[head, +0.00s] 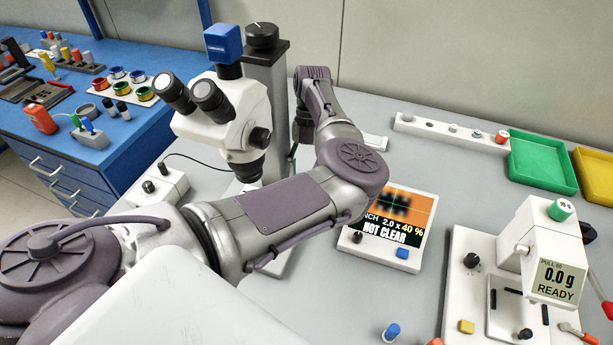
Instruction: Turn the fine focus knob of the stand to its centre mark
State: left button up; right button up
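The microscope stand's dark column (267,85) rises behind the white microscope head (222,112). A black knob (262,34) with a pale mark sits on top of the column. Another black knob (260,138) is on the side of the microscope head; I cannot tell which is the fine focus knob. My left arm comes in from the lower left, bends at the elbow and reaches back beside the column. It covers part of the stand's lower right side. My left gripper is hidden there, and my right gripper is out of the picture. The monitor (415,217) reads "NOT CLEAR".
A pull tester (548,240) showing "0.0 g READY" stands at the right. Green (540,160) and yellow (592,172) trays lie at the back right. A white control box (158,188) is left of the microscope. A blue bench (125,128) with spools is at the left.

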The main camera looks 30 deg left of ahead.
pick_arm(q)
notch_tip(320, 180, up, 6)
jog(key=shift+r, duration=0.25)
jog(key=shift+s+f, duration=0.1)
